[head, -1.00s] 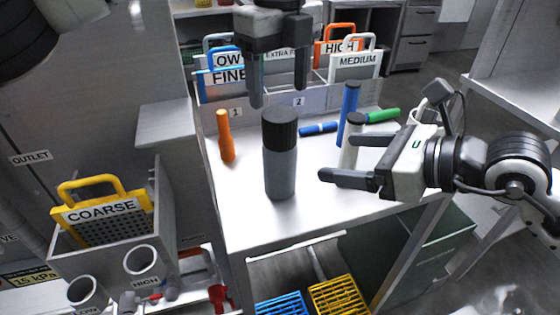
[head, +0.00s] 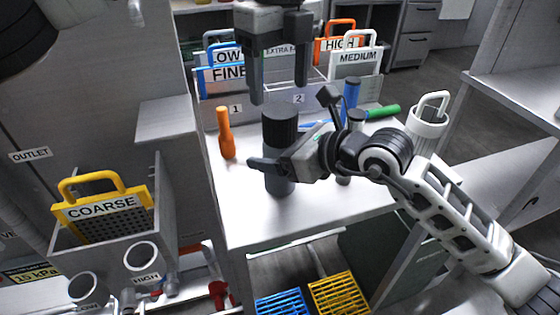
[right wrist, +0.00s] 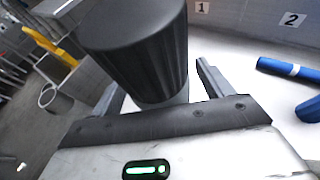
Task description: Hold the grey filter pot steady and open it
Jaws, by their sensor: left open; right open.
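The grey filter pot (head: 280,187) stands upright near the middle of the white table, its ribbed black lid (head: 280,127) on top. My right gripper (right wrist: 160,84) is open around the pot, one finger on each side, below the lid. In the right wrist view the black lid (right wrist: 137,42) fills the upper middle and a little grey body shows under it. In the head view one right finger crosses in front of the pot; the other is hidden. My left gripper (head: 279,95) is open and empty, pointing down above the lid.
An orange bottle-shaped tool (head: 225,135) stands left of the pot. A blue cylinder (head: 351,94) and a green one (head: 382,113) are behind my right arm. A yellow COARSE basket (head: 104,205) is at left.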

